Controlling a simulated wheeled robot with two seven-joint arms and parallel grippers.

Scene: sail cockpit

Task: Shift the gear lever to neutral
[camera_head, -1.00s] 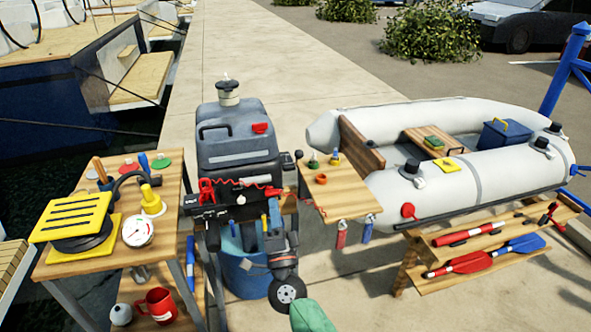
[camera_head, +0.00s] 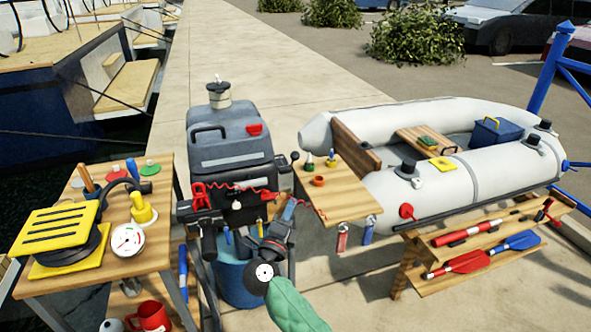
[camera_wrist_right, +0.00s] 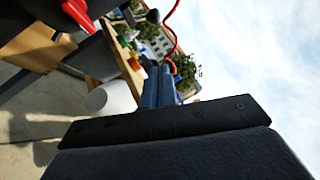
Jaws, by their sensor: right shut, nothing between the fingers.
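The outboard motor (camera_head: 228,150) stands upright in the middle of the head view. A black ball knob (camera_head: 294,157), which looks like the gear lever's end, sticks out at the motor's right side. A black ball knob also shows at the top of the right wrist view (camera_wrist_right: 153,15), beyond the fingers. My right gripper (camera_head: 291,203) has blue fingers, shut and empty, below the knob and apart from it. Its fingers also show together in the right wrist view (camera_wrist_right: 159,72). The lever's lower part is hard to make out. My left gripper is not in view.
A red coiled cord (camera_head: 235,188) runs across the motor's front. A small wooden table (camera_head: 345,207) with bottles stands close on the right. A wooden bench (camera_head: 70,290) with a yellow-topped device and a gauge stands left. A blue bucket (camera_head: 240,280) sits below the motor.

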